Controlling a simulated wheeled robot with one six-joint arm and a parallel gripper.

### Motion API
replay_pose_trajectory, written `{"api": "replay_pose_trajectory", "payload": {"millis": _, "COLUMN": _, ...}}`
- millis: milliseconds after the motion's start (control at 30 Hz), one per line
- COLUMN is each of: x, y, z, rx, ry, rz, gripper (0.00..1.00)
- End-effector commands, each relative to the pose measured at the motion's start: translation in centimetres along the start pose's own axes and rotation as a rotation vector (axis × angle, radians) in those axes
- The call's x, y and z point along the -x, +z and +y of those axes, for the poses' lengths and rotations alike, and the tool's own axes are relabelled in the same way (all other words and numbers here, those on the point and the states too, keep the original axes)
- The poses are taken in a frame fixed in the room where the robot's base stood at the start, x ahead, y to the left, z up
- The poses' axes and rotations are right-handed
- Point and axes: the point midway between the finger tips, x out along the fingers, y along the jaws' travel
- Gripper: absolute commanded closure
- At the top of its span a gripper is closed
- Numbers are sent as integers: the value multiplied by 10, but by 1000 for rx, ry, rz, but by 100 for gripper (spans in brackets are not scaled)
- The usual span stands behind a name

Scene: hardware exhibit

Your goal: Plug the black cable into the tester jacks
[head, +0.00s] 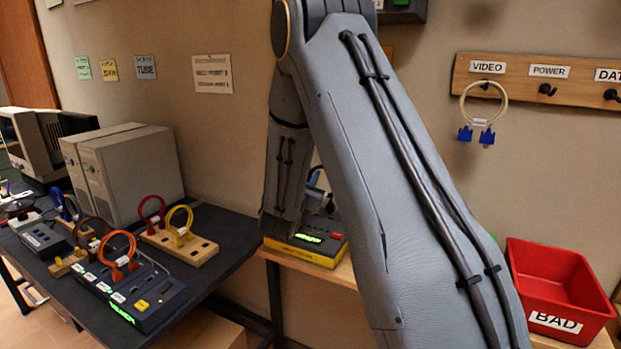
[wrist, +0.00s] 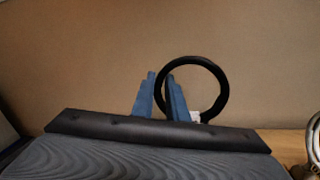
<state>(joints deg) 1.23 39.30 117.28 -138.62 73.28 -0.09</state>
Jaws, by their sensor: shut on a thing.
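The black cable (wrist: 225,90) shows in the wrist view as a round loop between and to the right of the blue fingers of my gripper (wrist: 161,75). My gripper is shut on it. A small white tag shows low on the loop; its plugs are hidden. In the head view my arm covers the cable, and only a bit of my gripper (head: 316,180) shows, above a tester-like box (head: 306,250). This box has a yellow base, a lit green display and a red button. Its jacks are hidden or too small to make out.
A dark table (head: 215,225) at left holds an orange cable (head: 118,235) on another lit device (head: 130,290), a yellow cable (head: 180,212) on a wooden block and beige computers (head: 130,170). A red BAD bin (head: 560,270) stands at right. A rack (head: 520,70) holds a hanging cable.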

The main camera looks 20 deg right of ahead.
Motion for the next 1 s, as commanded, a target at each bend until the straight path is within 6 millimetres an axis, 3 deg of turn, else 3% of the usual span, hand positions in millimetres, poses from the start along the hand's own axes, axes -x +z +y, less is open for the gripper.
{"api": "replay_pose_trajectory", "payload": {"millis": 1000, "x": 0, "y": -6, "z": -2, "rx": 0, "ry": 0, "rz": -1, "gripper": 100}}
